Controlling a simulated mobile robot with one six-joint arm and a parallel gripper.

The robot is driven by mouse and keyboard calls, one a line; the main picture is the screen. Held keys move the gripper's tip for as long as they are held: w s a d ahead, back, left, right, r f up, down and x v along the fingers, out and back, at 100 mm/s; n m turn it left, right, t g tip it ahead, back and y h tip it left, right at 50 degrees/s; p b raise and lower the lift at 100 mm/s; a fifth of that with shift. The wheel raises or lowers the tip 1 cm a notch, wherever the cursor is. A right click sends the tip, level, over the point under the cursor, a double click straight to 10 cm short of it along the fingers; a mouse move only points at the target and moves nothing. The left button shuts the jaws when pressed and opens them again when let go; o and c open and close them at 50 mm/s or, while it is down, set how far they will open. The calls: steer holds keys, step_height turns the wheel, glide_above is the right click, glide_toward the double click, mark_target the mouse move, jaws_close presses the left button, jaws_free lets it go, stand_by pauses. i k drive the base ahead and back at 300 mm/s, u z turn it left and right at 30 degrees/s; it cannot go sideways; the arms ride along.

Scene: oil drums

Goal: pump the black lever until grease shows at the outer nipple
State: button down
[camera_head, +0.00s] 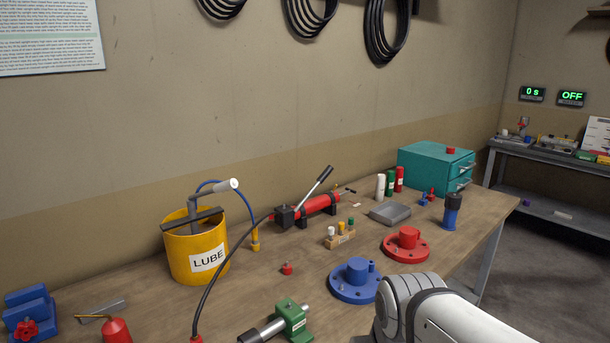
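A red cylindrical pump (319,204) lies on the workbench near the wall. Its lever has a silver rod and a black grip (325,173), and slants up to the right. A black hose (232,254) runs from the pump's dark head (284,217) down to a red end (196,339) at the bottom edge. A green block (293,317) with a silver shaft sits at the front; I cannot make out an outer nipple or any grease. My grey and white arm shows at the lower right, but my gripper is not in view.
A yellow LUBE bucket (196,252) stands left of the pump. Blue (355,281) and red (406,246) flanged parts, a grey tray (389,213) and a teal drawer box (435,167) occupy the right side. Wall displays read "0 s" (532,93) and "OFF" (572,97).

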mark_target(322, 179)
steer(key=u, duration=2.25)
steer(key=k, duration=1.1)
steer(key=z, duration=2.15)
steer(key=i, duration=1)
steer(key=z, duration=0.05)
